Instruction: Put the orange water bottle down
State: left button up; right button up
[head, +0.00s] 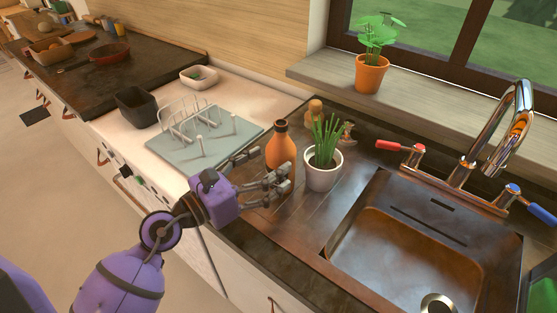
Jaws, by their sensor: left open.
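The orange water bottle (281,149), with a dark cap, stands upright on the dark counter left of the sink. My left gripper (277,165) comes in from the left with its fingers spread. One finger reaches toward the bottle's left side and the others lie in front of its lower part. The fingers hide the bottle's base, and I cannot tell whether they touch it. My right gripper does not show.
A white pot with a green plant (323,168) stands close right of the bottle. The sink (405,245) and its tap (497,140) are further right. A dish rack (190,125) on a grey mat stands left. A potted plant (371,75) is on the sill.

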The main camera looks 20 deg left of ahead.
pick_arm(q)
jog(key=v, duration=0.2)
jog(key=b+v, duration=0.1)
jog(key=v, duration=0.1)
jog(key=b+v, duration=0.1)
jog(key=v, duration=0.2)
jog(key=shift+f, duration=0.25)
jog(key=shift+s+a+r, duration=0.15)
jog(key=shift+s+a, duration=0.05)
jog(key=shift+s, duration=0.2)
jog(key=shift+r, duration=0.1)
